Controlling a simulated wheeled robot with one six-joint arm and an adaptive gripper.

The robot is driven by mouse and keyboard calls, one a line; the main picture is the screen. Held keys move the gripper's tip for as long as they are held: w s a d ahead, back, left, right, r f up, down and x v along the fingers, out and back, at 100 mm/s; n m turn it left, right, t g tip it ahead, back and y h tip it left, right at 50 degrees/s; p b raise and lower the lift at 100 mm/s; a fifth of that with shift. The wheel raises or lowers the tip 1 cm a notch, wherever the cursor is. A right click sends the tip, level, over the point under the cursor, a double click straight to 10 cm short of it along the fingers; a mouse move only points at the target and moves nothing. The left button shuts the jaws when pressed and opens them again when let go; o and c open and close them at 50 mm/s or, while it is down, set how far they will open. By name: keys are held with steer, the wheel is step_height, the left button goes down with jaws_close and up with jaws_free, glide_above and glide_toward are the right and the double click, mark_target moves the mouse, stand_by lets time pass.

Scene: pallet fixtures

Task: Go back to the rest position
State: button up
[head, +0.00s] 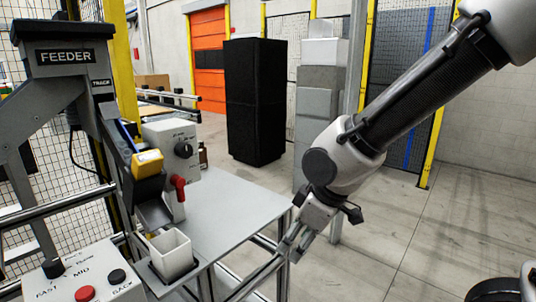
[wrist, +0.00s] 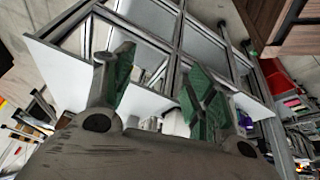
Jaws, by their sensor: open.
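My gripper (head: 297,243) hangs at the end of my arm, just off the right corner of the grey table (head: 225,215) in the head view. In the wrist view my gripper (wrist: 163,95) shows two green-padded fingers spread apart with nothing held between them. Beyond the fingers are a white panel edge and metal frame bars (wrist: 178,40). In the head view the fingertips are small, and I cannot tell if they touch the table frame.
A feeder (head: 65,57) stands at the left, with a white open box (head: 171,255) under its chute. A red-handled unit (head: 178,190) stands on the table. A control box (head: 80,280) is at front left. A black cabinet (head: 255,100) stands behind.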

steer(key=s+d+r+m+h, duration=0.1)
steer(key=d+r+m, duration=0.3)
steer(key=d, duration=0.6)
steer(key=s+d+r+m+t+h, duration=0.1)
steer(key=s+d+r+m, duration=0.3)
steer(key=d, duration=0.6)
steer(key=s+d+r+m+h, duration=0.2)
steer(key=d+r+m, duration=0.2)
steer(key=d, duration=0.6)
steer(key=shift+s+d+m+t, duration=0.2)
steer(key=shift+s+m+t, duration=0.1)
steer(key=shift+s, duration=0.05)
steer(key=shift+r, duration=0.1)
